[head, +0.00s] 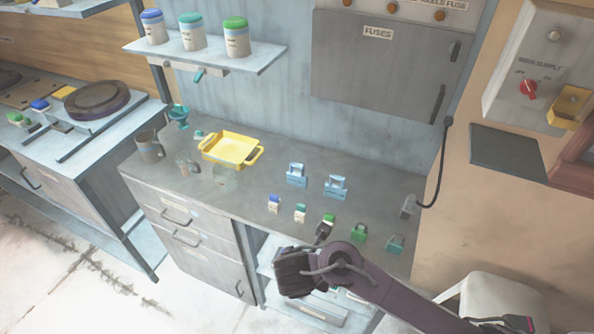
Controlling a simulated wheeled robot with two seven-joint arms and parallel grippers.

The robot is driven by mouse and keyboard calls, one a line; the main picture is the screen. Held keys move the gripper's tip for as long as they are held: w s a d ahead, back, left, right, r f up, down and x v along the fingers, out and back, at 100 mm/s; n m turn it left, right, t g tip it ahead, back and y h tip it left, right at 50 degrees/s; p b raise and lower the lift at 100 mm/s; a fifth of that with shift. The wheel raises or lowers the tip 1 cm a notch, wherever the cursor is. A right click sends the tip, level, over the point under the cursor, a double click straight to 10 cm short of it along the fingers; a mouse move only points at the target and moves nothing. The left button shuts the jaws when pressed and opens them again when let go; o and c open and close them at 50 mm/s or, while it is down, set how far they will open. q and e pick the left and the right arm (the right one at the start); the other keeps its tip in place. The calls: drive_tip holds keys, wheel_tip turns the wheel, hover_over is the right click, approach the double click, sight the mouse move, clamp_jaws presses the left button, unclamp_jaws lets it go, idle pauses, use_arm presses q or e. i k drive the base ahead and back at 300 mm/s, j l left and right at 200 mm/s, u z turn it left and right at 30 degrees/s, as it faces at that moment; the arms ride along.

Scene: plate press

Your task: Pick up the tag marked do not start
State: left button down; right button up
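I cannot make out a tag marked do not start; no such lettering is readable in the head view. My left gripper is out of view.
A yellow tray (231,149), mugs (150,147) and two light-blue holders (336,187) stand on the worktop. A fuse cabinet (385,65) hangs above. A switch panel with a red knob (528,89) is at right. A pale chair (500,300) stands lower right.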

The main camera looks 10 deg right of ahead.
sight(296, 179)
drive_tip(key=i, duration=1)
